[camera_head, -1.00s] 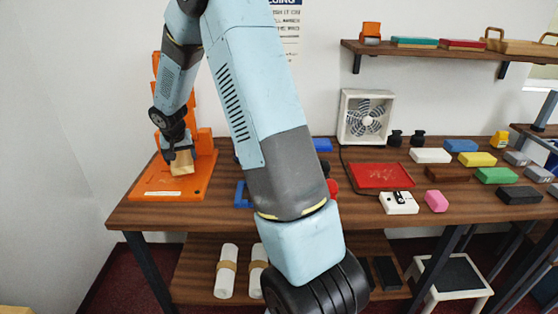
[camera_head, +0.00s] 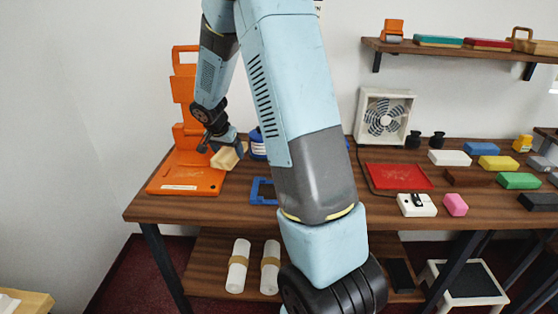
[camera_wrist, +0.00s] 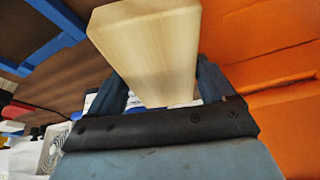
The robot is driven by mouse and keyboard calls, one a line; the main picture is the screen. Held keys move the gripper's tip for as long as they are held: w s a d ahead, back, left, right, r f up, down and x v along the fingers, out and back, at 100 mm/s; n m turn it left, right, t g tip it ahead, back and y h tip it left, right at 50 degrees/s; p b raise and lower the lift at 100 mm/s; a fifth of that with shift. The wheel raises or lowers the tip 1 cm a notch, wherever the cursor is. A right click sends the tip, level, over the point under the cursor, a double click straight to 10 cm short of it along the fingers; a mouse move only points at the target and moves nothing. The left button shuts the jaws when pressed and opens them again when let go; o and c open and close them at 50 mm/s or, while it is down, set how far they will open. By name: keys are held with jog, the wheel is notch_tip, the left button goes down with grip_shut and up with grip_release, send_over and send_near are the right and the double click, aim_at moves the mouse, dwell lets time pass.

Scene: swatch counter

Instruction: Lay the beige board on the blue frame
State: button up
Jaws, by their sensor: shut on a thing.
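The beige board (camera_head: 229,157) is held in my gripper (camera_head: 222,146) over the right edge of the orange stand. In the wrist view the board (camera_wrist: 148,50) sits between both fingers of my gripper (camera_wrist: 165,88), which are shut on it. The blue frame (camera_head: 262,192) lies on the counter to the right of the board, partly hidden behind my arm in the head view. In the wrist view part of the blue frame (camera_wrist: 52,48) shows at the upper left, apart from the board.
The orange stand (camera_head: 185,180) is on the left of the wooden counter (camera_head: 150,208). A blue-and-white container (camera_head: 257,145) stands behind the frame. To the right are a red tray (camera_head: 398,177), a white fan (camera_head: 385,117) and several coloured blocks.

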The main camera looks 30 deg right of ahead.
jog(key=s+d+m+g, duration=0.1)
jog(key=s+d+m, duration=0.1)
jog(key=s+m, duration=0.1)
jog(key=s+d+r+m+g, duration=0.1)
jog(key=s+d+m, duration=0.1)
jog(key=s+m, duration=0.1)
jog(key=s+d+m+g+h, duration=0.1)
jog(key=s+d+m, duration=0.1)
jog(key=s, duration=0.2)
jog(key=shift+d+r+m, duration=0.15)
jog(key=shift+d+m, duration=0.15)
jog(key=shift+m, duration=0.1)
jog(key=s+d+r+m+g, duration=0.1)
jog(key=s+d+m+g, duration=0.15)
jog(key=s+m, duration=0.45)
jog(key=shift+n+y, duration=0.3)
jog(key=shift+s+d+f, duration=0.1)
jog(key=shift+d+f, duration=0.05)
jog(key=shift+f, duration=1.75)
jog(key=shift+s+d+f, duration=0.1)
jog(key=shift+f, duration=1.75)
jog(key=shift+f, duration=0.55)
jog(key=o, duration=1)
jog(key=shift+r, duration=0.1)
jog(key=v, duration=1.3)
jog(key=shift+a+r, duration=0.15)
jog(key=shift+r, duration=0.15)
